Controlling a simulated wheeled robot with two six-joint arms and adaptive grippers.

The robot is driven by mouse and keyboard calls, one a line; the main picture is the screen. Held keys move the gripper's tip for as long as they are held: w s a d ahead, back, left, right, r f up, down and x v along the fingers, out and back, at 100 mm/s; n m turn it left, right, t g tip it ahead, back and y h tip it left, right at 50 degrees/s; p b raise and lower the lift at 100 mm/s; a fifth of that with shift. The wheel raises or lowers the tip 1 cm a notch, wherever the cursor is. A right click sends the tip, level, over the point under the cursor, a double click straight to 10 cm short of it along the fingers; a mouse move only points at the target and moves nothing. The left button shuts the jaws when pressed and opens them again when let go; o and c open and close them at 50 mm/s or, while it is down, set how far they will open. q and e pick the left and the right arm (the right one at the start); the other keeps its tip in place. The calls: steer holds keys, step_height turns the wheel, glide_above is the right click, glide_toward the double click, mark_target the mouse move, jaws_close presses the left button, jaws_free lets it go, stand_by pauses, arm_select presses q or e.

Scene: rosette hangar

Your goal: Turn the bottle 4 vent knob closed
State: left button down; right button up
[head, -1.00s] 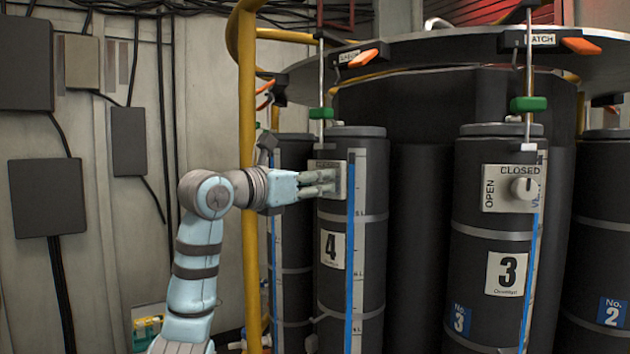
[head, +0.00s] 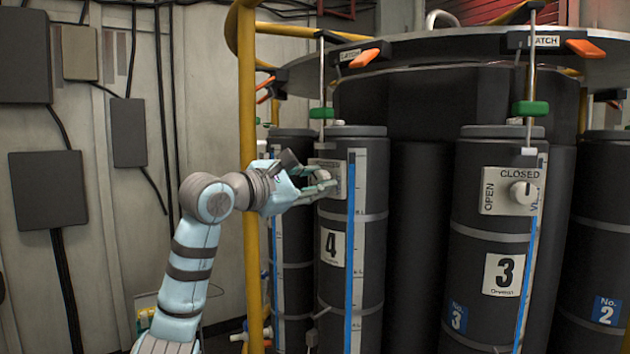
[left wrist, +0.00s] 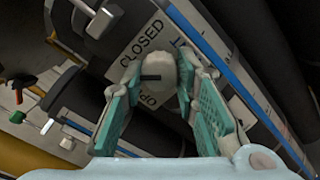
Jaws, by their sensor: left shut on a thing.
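Bottle 4 (head: 335,285) is a dark cylinder with a white "4" label. Its pale vent knob (head: 322,176) sits on a label plate near the top, partly hidden by the fingers. My left gripper (head: 323,180) reaches it from the left. In the left wrist view the round knob (left wrist: 156,74) with a dark line lies between the fingertips of my left gripper (left wrist: 157,83), which is shut on it. The plate's word "CLOSED" (left wrist: 142,40) shows beyond the knob, and part of "OPEN" shows on the near side. My right gripper is not in view.
Bottle 3 (head: 495,235) stands to the right with its own knob (head: 523,193) and plate. A yellow post (head: 247,100) rises close behind my left wrist. A round rack top (head: 440,46) with orange latch handles and green-handled rods overhangs the bottles.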

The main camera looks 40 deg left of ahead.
arm_select(q)
steer(key=m, duration=0.4)
steer(key=shift+m, duration=2.2)
steer(key=shift+f, duration=0.1)
steer(key=c, duration=1.2)
jaws_free()
steer(key=shift+c, duration=0.2)
